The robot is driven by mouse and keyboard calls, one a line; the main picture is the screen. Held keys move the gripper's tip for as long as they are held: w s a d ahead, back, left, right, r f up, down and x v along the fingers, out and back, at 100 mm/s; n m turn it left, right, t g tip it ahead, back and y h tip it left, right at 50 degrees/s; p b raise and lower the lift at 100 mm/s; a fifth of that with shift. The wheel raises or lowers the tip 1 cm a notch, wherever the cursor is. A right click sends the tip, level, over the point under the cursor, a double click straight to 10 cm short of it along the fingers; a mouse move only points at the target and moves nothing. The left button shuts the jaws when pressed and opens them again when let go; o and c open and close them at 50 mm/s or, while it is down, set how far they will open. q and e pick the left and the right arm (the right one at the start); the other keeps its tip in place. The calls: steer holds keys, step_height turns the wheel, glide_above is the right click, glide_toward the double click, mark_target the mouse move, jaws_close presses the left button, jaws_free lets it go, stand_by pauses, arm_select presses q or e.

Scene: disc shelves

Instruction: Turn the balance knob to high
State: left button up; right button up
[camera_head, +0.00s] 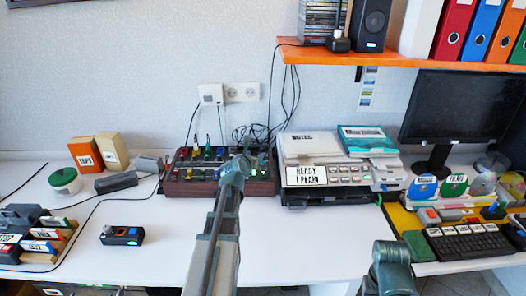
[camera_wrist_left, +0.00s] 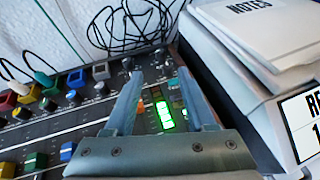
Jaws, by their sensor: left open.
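The mixer console (camera_head: 190,188), dark with a reddish-brown front, lies on the white desk against the wall. It carries several coloured caps and dark knobs; I cannot tell which is the balance knob. My left gripper (camera_head: 241,160) is over the console's right part. In the left wrist view the gripper (camera_wrist_left: 160,76) is open, with nothing between its fingers. Dark knobs, an orange cap (camera_wrist_left: 140,106) and a green lit display (camera_wrist_left: 166,115) show beyond and between the fingers. Knob labels are too small to read. Only a link of my right arm shows, at lower right.
A grey device (camera_head: 325,185) with a "NOTES" stack (camera_head: 308,145) stands close to the console's right. Loose black cables (camera_wrist_left: 128,27) lie behind the console. An orange shelf (camera_head: 400,61) hangs above right. A small black box (camera_head: 122,236) sits at left; the desk's front middle is clear.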

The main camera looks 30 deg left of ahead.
mark_target(262, 149)
arm_select(q)
steer(key=b+x, duration=0.4)
steer(key=x, duration=0.8)
steer(key=shift+w+f, duration=0.15)
jaws_close()
